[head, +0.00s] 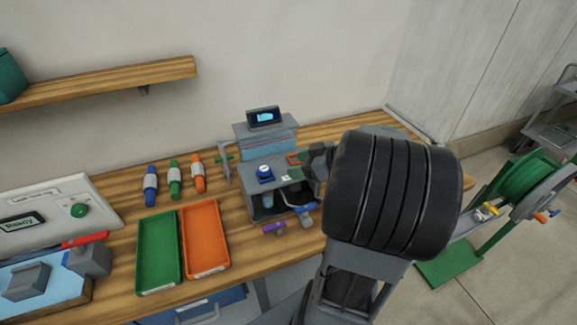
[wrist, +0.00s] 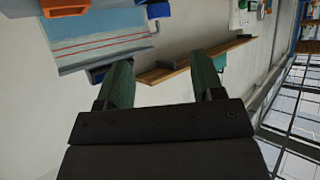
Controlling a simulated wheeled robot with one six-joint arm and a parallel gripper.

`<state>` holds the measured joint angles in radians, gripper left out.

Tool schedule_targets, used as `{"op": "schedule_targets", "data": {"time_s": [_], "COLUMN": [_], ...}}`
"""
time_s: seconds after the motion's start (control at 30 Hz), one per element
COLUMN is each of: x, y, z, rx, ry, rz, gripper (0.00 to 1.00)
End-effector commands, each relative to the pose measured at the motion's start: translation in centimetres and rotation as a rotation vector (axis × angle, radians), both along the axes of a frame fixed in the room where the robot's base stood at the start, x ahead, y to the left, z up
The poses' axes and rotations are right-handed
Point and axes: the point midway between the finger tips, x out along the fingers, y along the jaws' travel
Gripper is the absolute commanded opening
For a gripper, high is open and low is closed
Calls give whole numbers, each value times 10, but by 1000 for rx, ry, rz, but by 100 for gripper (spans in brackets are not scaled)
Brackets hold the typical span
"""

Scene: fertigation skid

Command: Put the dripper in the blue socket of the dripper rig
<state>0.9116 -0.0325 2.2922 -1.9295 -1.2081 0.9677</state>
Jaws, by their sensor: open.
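The dripper rig (head: 258,134) looks like the grey stand with a small screen at the back of the bench. A blue ring-like part (head: 265,174) with a white top sits on its front ledge; I cannot tell for sure that it is the blue socket. I cannot single out the dripper; small purple (head: 272,227) and blue (head: 305,209) pieces are at the rig's front. My gripper (wrist: 165,78) is open, with nothing seen between its green fingers in the wrist view. In the head view my arm hides the rig's right side and most of my gripper.
A green tray (head: 158,283) and an orange tray (head: 205,265) lie left of the rig. A grey panel (head: 45,215) is at far left. A hose reel (head: 530,190) stands on the right.

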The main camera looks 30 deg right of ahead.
Motion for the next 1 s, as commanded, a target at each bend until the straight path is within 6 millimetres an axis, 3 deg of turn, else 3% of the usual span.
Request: {"op": "schedule_targets", "data": {"time_s": [0.1, 0.23, 0.37, 0.47, 0.57, 0.7, 0.9, 1.0], "x": [2, 29, 61, 65, 52, 17, -36, -56], "y": [-3, -5, -6, -3, 8, 45, 112, 137], "z": [7, 26, 59, 77, 76, 53, 19, 12], "rx": [-27, -138, -289, -361, -375, -334, -257, -231], "ry": [-24, -126, -243, -242, -139, 113, 461, 571], "rz": [-22, -135, -368, -575, -734, -818, -710, -636], "gripper": [61, 61, 61, 61, 61, 61, 61, 61]}}
